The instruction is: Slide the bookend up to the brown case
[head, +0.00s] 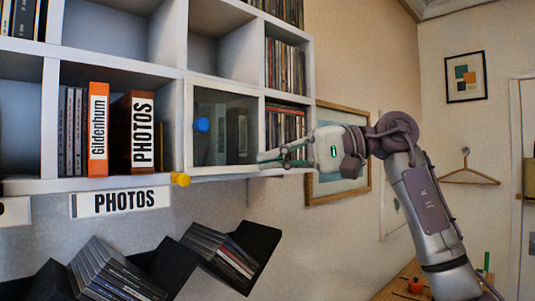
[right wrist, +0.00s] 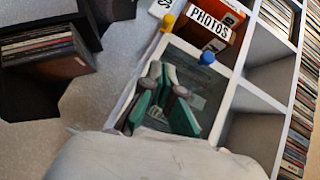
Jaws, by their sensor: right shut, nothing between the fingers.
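The brown case (head: 121,137) stands upright in a shelf compartment, its white spine label reading PHOTOS; that label also shows in the right wrist view (right wrist: 208,25). A yellow block (head: 180,179) sits at the shelf's front edge, right of the brown case; the right wrist view shows it too (right wrist: 167,22). I cannot tell whether it belongs to the bookend; no other bookend part is clear. My right gripper (head: 266,158) is shut and empty, in front of the shelf's lower right part, well right of the yellow block. My left gripper is out of view.
A glass door with a blue knob (head: 202,124) closes the compartment right of the brown case. An orange case (head: 97,130) and several dark cases stand left of it. Black stepped racks with discs (head: 215,250) hang below. The compartments above are empty or hold discs.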

